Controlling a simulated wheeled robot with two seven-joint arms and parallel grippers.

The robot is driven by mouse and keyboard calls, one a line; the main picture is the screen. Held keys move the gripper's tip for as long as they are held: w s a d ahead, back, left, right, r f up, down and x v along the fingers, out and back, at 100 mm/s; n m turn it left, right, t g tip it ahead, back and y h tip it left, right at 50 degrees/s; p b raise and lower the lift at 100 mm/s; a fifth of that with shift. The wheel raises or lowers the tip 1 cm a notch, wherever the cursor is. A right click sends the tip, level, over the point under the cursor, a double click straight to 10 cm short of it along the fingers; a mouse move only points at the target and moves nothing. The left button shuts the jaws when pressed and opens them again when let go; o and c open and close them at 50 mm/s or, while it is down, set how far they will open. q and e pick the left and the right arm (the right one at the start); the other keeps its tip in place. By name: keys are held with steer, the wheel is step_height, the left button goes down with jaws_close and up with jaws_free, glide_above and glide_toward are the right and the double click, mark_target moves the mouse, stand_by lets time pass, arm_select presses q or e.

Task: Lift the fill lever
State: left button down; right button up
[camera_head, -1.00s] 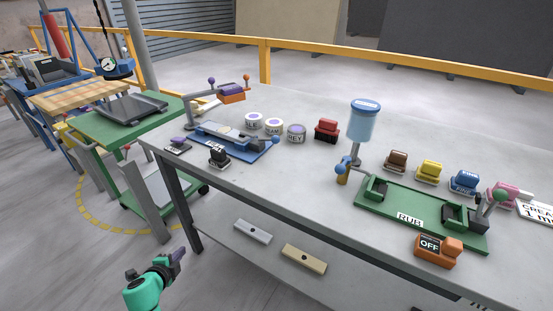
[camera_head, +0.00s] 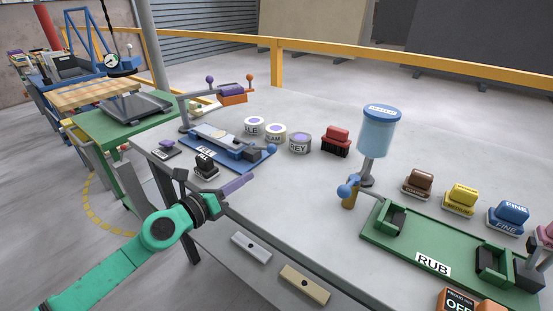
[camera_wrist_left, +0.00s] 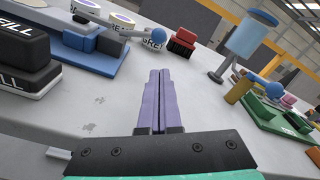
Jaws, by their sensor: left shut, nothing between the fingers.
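A blue fixture (camera_head: 222,160) with a FILL label stands on the slab's left part; it shows at the upper left in the left wrist view (camera_wrist_left: 93,58). A lever with a blue knob (camera_head: 273,139) lies low at its right end; the knob also shows in the left wrist view (camera_wrist_left: 158,35). My left gripper (camera_head: 246,180) has purple fingers, shut and empty. It is over the slab's front edge, in front of and below the fixture, apart from the knob. In the left wrist view its fingers (camera_wrist_left: 160,90) point toward the knob. My right gripper is not in view.
A blue dispenser (camera_head: 379,130) with another blue-knobbed lever (camera_head: 348,190) and a green RUB fixture (camera_head: 400,240) stand right.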

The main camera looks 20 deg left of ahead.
mark_target(263, 148)
arm_select(q)
steer(key=shift+s+a+r, duration=0.1)
steer(key=shift+s+r, duration=0.05)
steer(key=shift+r, duration=0.05)
steer(key=p+x, duration=0.1)
steer(key=x, duration=0.3)
steer(key=shift+r+p, duration=0.15)
steer(key=shift+p, duration=0.25)
steer(key=x, duration=0.5)
steer(key=shift+f, duration=0.25)
steer(key=shift+w+f, duration=0.1)
steer(key=shift+w, duration=0.25)
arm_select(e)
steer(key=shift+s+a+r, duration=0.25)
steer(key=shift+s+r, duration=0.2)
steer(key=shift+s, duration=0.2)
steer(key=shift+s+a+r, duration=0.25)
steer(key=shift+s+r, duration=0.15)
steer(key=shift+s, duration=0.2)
arm_select(q)
steer(key=shift+r+n+p, duration=0.35)
steer(key=shift+n+p, duration=0.05)
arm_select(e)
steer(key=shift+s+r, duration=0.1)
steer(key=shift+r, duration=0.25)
